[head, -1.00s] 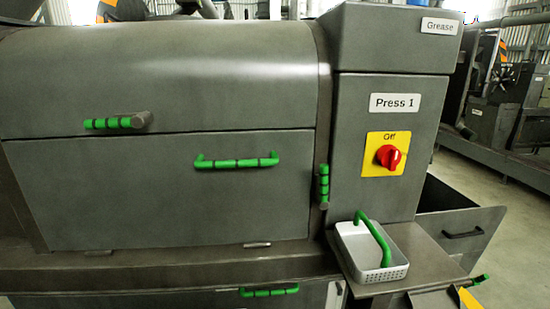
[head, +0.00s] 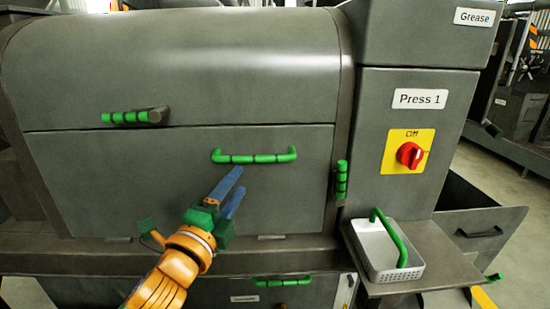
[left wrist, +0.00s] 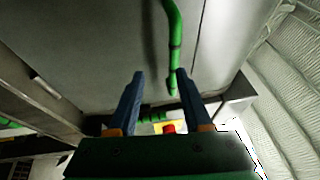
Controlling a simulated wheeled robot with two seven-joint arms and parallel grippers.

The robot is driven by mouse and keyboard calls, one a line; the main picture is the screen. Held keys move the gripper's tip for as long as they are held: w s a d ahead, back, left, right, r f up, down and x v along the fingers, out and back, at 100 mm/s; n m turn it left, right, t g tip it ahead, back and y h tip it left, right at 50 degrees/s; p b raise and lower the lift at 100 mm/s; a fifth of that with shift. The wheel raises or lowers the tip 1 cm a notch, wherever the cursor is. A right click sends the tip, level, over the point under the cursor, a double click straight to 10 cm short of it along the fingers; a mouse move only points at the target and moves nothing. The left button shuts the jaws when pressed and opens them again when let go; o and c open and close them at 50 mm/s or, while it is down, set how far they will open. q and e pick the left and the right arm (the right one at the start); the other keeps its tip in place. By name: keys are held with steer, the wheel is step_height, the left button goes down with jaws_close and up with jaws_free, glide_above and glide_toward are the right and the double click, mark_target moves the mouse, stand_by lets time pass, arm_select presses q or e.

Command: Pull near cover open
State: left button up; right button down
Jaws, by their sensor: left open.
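The near cover (head: 120,185) is a grey flat panel on the front of the press and looks closed. A green bar handle (head: 254,157) runs across its upper part. My left gripper (head: 233,187) is open and empty, just below the handle and in front of the panel. In the left wrist view the green handle (left wrist: 175,45) stands ahead of the open blue fingers (left wrist: 153,75), nearer the right finger, and not between them as far as I can tell. My right gripper is not in view.
A green-banded knob handle (head: 135,116) sits on the curved upper cover. Another green grip (head: 341,180) is at the panel's right edge. A red switch (head: 410,154), set to Off, and a white basket (head: 385,250) on a shelf are to the right.

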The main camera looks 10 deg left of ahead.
mark_target(250, 162)
arm_select(q)
steer(key=r, duration=0.1)
steer(key=w+r+m+p, duration=0.1)
steer(key=shift+d+r+t, duration=0.3)
steer(key=shift+d+r, duration=0.05)
steer(key=shift+d, duration=0.05)
steer(key=w, duration=0.2)
steer(key=w+p, duration=0.1)
steer(key=w, duration=0.1)
steer(key=shift+w+d+r, duration=0.2)
steer(key=shift+w, duration=0.1)
steer(key=shift+w+d, duration=0.1)
steer(key=shift+w, duration=0.4)
jaws_close()
steer(key=shift+f, duration=0.1)
